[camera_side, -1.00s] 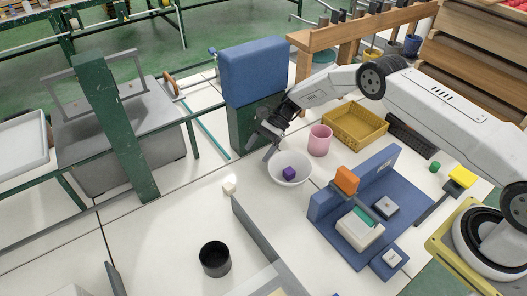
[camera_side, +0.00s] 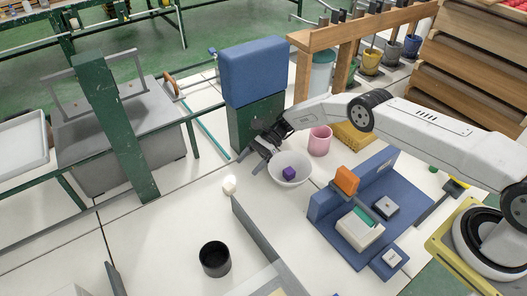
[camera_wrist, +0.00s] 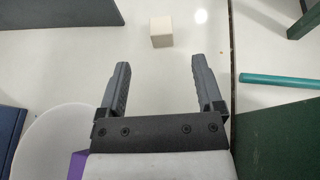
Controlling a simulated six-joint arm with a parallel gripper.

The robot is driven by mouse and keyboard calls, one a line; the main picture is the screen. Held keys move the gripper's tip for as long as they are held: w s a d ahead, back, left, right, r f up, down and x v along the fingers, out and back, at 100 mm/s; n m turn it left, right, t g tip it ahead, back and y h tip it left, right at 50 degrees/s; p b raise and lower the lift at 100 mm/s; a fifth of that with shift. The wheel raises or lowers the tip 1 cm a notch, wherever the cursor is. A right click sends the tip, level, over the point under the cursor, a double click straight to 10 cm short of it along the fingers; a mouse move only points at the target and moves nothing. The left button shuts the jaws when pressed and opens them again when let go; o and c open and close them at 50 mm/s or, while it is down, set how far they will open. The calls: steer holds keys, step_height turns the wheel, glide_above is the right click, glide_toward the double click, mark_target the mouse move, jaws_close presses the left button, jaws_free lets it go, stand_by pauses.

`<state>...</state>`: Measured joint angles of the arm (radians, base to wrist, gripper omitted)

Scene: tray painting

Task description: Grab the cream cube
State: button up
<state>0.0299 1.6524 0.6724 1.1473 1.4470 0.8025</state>
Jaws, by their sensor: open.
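The cream cube (camera_side: 229,184) sits alone on the white table, left of the white bowl. In the wrist view the cream cube (camera_wrist: 161,31) lies ahead of the fingertips, roughly centred between them but beyond their reach. My gripper (camera_side: 249,165) is over the table near the bowl's left edge, up and to the right of the cube in the side view. Its two fingers (camera_wrist: 160,66) are spread wide in the wrist view, with nothing between them.
The white bowl (camera_side: 275,173) holds a purple cube (camera_side: 289,173). A green post (camera_side: 243,128) with a blue block (camera_side: 253,70) stands behind my gripper. A grey wall (camera_side: 262,236) rises near the cube's lower right. A black cup (camera_side: 215,259) stands in front. Table left of the cube is clear.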

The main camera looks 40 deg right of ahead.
mark_target(230, 184)
steer(key=shift+x, duration=2.2)
steer(key=shift+a+f, duration=0.1)
steer(key=shift+x, duration=2.4)
steer(key=shift+f, duration=0.1)
jaws_close()
